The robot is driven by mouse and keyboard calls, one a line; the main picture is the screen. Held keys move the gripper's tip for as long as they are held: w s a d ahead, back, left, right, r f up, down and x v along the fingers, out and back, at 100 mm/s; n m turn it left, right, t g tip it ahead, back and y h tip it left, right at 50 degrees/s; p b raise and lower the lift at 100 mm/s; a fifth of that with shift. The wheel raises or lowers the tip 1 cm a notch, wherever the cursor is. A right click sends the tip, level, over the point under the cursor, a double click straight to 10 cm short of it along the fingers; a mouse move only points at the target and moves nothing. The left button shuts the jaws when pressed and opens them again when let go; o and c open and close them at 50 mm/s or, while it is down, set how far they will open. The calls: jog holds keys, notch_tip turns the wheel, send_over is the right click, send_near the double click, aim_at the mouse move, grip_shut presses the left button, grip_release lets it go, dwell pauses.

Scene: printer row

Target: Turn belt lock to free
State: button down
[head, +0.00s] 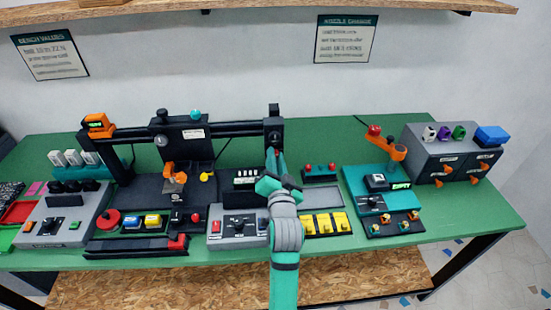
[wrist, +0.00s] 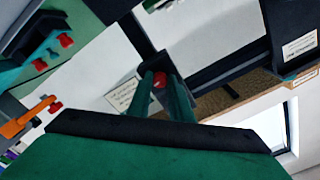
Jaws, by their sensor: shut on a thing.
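My gripper (head: 275,161) is at the black right-hand post (head: 273,132) of the printer frame, its teal fingers reaching up along it. In the wrist view, the two fingers of my gripper (wrist: 161,84) close on a small red knob (wrist: 159,79), which I take to be the belt lock. The fingers cover its sides, so its turn position cannot be read. In the head view my gripper and the post hide the knob.
The printer's black crossbar (head: 232,128) runs left from the post. To the right are a teal unit with an orange lever (head: 392,148) and a grey drawer cabinet (head: 452,152).

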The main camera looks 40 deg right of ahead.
jog(key=shift+m, duration=0.6)
jog(key=shift+f, duration=0.1)
jog(key=c, duration=1.6)
grip_release()
jog(key=v, duration=1.1)
jog(key=shift+w+a, duration=0.1)
